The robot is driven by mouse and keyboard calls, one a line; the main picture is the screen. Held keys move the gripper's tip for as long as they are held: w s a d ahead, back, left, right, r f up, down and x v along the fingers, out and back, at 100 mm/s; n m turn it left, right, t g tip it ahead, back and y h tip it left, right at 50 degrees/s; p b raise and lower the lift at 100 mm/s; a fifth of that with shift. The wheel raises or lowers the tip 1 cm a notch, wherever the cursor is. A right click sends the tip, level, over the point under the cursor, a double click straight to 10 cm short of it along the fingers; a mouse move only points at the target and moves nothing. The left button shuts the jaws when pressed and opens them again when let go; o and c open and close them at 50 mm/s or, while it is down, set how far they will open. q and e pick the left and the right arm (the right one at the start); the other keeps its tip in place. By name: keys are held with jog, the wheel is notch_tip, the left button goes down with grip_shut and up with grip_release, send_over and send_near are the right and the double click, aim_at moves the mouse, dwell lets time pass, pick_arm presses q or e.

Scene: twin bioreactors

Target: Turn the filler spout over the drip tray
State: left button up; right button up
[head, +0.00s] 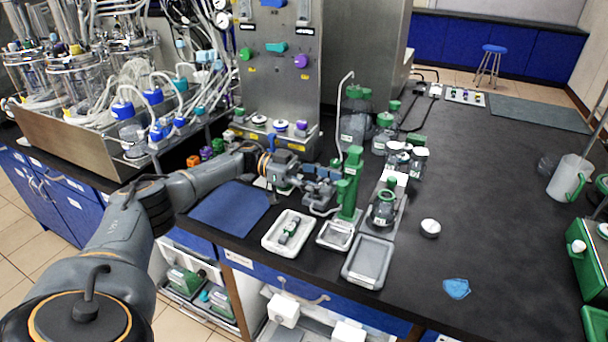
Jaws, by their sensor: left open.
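The green filler (350,186) stands upright on the dark bench, right of my left gripper. A small grey drip tray (336,235) lies at its foot, towards the bench's front edge. I cannot clearly pick out the spout; the gripper's fingers overlap the filler's left side. A thin pale tube (341,105) with a bent top rises behind the filler. My left gripper (326,192) reaches in from the left, open, with its fingers close to the filler. I cannot tell whether they touch it. My right gripper is out of view.
A white tray (270,242) holding a green-and-dark item lies left of the drip tray. A larger grey tray (368,262) lies to its right. A glass jar (383,208) and bottles (355,125) stand close by. The bench to the right is mostly clear.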

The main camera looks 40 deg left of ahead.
pick_arm(q)
jog(key=s+a, duration=0.1)
jog(key=a, duration=0.7)
jog(key=shift+s, duration=0.3)
